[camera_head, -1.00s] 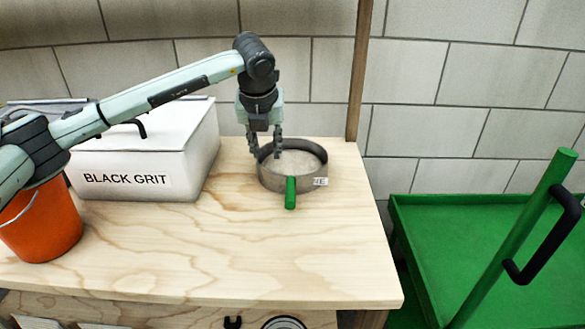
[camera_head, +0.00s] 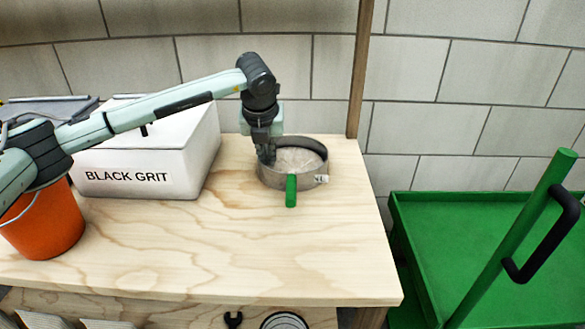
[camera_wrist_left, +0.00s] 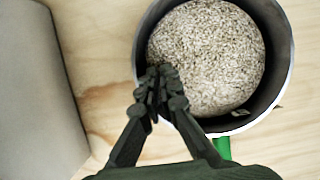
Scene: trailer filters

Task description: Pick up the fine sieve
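The fine sieve (camera_head: 307,178) is a round grey metal ring with a green handle (camera_head: 291,190) pointing to the front. It sits on the wooden bench, and its small white label is only partly legible. The sieve (camera_wrist_left: 275,95) also shows in the left wrist view, with a speckled, grit-like surface inside. My left gripper (camera_head: 266,158) points down at the sieve's left rim. In the left wrist view its fingers (camera_wrist_left: 160,82) are closed together on the rim wall. My right gripper is not in view.
A white box (camera_head: 140,160) labelled BLACK GRIT stands left of the sieve. An orange bucket (camera_head: 45,225) is at the far left. The bench top (camera_head: 200,250) is clear in front. A green cart (camera_head: 440,250) with a black handle stands to the right.

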